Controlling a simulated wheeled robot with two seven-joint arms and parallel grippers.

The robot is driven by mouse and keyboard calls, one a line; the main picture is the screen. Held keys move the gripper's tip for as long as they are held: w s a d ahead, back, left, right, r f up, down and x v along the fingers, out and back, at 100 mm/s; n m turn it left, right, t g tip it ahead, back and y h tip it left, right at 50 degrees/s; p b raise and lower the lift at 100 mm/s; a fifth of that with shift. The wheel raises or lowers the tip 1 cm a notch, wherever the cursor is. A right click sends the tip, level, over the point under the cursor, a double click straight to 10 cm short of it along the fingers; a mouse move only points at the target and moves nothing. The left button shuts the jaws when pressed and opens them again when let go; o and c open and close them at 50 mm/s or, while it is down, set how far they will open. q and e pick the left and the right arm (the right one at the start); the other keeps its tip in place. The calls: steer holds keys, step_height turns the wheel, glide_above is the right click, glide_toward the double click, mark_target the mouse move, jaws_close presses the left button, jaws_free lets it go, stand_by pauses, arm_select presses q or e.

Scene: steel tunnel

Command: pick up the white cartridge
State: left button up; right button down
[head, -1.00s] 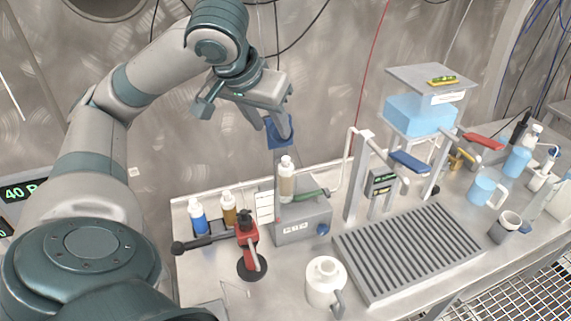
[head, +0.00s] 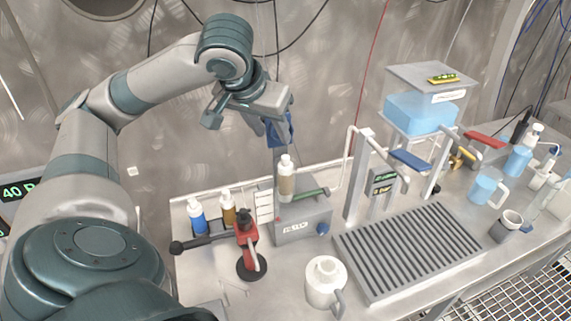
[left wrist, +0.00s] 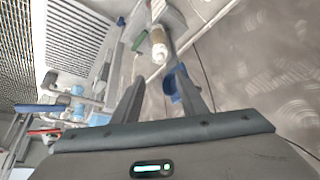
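My right gripper is in neither view.
A red-and-black tool (head: 247,238), a white jug (head: 324,283) and a slatted drip tray (head: 408,250) are in front. A water tank (head: 420,112) stands right.

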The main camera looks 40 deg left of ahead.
arm_select(q)
glide_toward(285, 157)
steer(key=x, duration=0.2)
steer(key=shift+w+f, duration=0.2)
steer(key=shift+f, duration=0.1)
steer(key=p+x, duration=0.1)
steer(key=x, duration=0.3)
steer(key=shift+f, duration=0.2)
steer(key=shift+w+a+f, duration=0.1)
steer(key=shift+w+f, duration=0.05)
steer(key=shift+f, duration=0.25)
jaws_close()
